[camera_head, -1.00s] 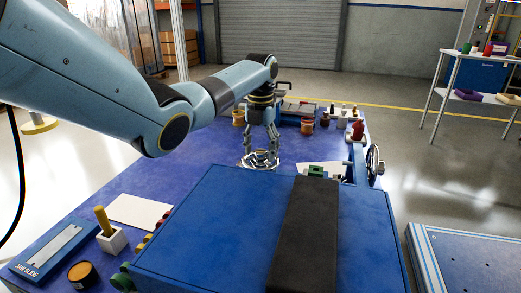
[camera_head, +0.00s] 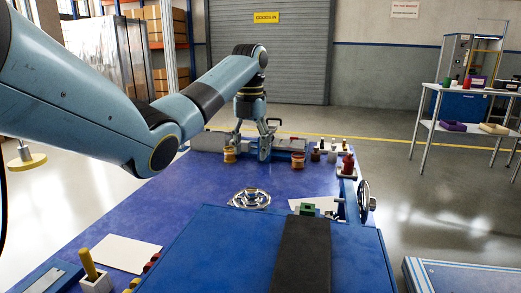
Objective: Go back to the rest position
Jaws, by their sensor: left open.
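My left gripper (camera_head: 254,140) hangs from my left arm, pointing down, over the far part of the blue table (camera_head: 165,207). It is open, and I see nothing held between its fingers. An orange-brown pot (camera_head: 229,155) stands just left of it and another pot (camera_head: 298,160) stands to its right. A round silver metal piece (camera_head: 250,199) lies on the table nearer to me, apart from the gripper. My right gripper is not in view.
A large blue box (camera_head: 210,255) with a black strip (camera_head: 303,260) fills the near table. A red bottle (camera_head: 348,164) and a handwheel (camera_head: 364,198) stand at the right edge. A yellow-handled tool in a white block (camera_head: 95,280) is at near left. A white shelf table (camera_head: 450,90) stands far right.

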